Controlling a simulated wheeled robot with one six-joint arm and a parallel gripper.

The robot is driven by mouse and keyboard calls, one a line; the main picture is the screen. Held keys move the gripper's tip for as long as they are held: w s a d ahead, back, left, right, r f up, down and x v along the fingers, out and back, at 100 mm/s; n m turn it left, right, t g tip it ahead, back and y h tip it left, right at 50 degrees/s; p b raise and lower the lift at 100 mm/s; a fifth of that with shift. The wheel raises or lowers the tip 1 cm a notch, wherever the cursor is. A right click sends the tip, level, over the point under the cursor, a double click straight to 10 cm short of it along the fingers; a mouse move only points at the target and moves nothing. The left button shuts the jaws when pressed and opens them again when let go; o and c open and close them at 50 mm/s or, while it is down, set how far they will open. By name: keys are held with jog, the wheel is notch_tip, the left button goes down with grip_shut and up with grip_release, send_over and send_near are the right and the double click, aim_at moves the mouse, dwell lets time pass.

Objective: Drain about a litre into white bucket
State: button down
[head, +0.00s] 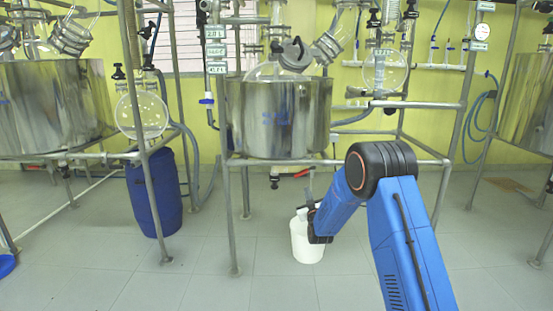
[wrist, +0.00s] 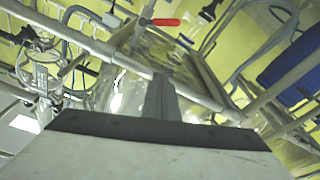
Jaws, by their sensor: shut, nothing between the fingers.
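The white bucket (head: 305,246) stands upright on the floor under the middle reactor, a steel vessel (head: 278,118) in a pipe frame. A dark drain valve (head: 274,179) hangs below the vessel, left of and above the bucket. A red handle (head: 303,173) shows to its right; a red handle also shows at the top of the wrist view (wrist: 165,22). My gripper (head: 309,196) is shut and empty, its fingers pointing up, below the red handle and apart from it. In the head view it overlaps the bucket's upper right. In the wrist view the closed fingers (wrist: 160,92) point toward the frame.
Frame pipes (head: 233,215) stand left of the bucket, and a rail (head: 390,156) crosses above my arm. A blue drum (head: 155,193) stands to the left. Another steel vessel (head: 52,105) is at far left. The tiled floor (head: 195,270) in front is clear.

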jog(key=s+d+r+m+g, duration=0.1)
jog(key=s+d+r+g, duration=0.25)
jog(key=s+r, duration=0.6)
jog(key=s+d+r+m+g, duration=0.1)
jog(key=s+d+r+g, duration=0.15)
jog(key=s, duration=0.55)
jog(key=s+d+r+g, duration=0.1)
jog(key=s+d+r, duration=0.15)
jog(key=s, duration=0.55)
jog(key=s+d+f+m+g, duration=0.1)
jog(key=s+d+g, duration=0.1)
jog(key=s, duration=1.3)
jog(key=s+d+f+m+g+h, duration=0.1)
jog(key=s+d+f+g, duration=0.1)
jog(key=s, duration=1.3)
jog(key=s+d+f+m+g, duration=0.1)
jog(key=s+g, duration=0.3)
jog(key=s, duration=1.2)
jog(key=shift+d+f+h, duration=0.4)
jog(key=shift+d, duration=0.2)
